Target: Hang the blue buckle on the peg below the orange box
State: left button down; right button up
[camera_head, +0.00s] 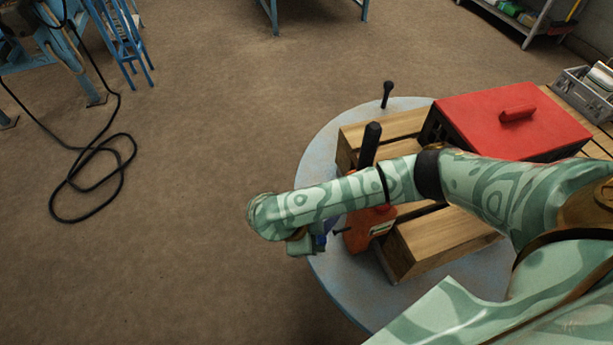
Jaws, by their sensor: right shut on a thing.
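My right arm reaches in from the right, and its gripper (303,243) is at the left edge of the round table, partly hidden under my own wrist. It is shut on a small blue thing, the blue buckle (327,230), of which only a sliver shows. The orange box (357,240) is just right of the gripper, partly covered by my forearm. A short dark peg (342,231) sticks out from its left side, close to the buckle. I cannot tell whether the buckle touches the peg. My left gripper is not in view.
The round grey-blue table (350,290) carries wooden blocks (440,240) and a large red case (510,120). A dark upright handle (370,146) and a black knob-topped post (388,93) stand behind my forearm. Open floor lies left, with a coiled black cable (95,150).

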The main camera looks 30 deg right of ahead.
jog(key=shift+s+d+f, duration=0.15)
jog(key=shift+d+f, duration=0.05)
jog(key=shift+d, duration=0.5)
jog(key=d, duration=0.1)
jog(key=d+b, duration=0.1)
jog(key=shift+s+d, duration=0.35)
jog(key=shift+s+d+f, duration=0.15)
jog(key=shift+d+f, duration=0.15)
jog(key=shift+d, duration=0.2)
jog(key=o, duration=1)
jog(key=shift+c, duration=0.2)
jog(key=shift+o, duration=0.7)
pick_arm(q)
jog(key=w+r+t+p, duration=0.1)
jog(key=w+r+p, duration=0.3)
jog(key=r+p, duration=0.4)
jog(key=p, duration=0.2)
jog(key=shift+p, duration=0.3)
pick_arm(e)
jog(key=v, duration=1.6)
jog(key=shift+r, duration=0.15)
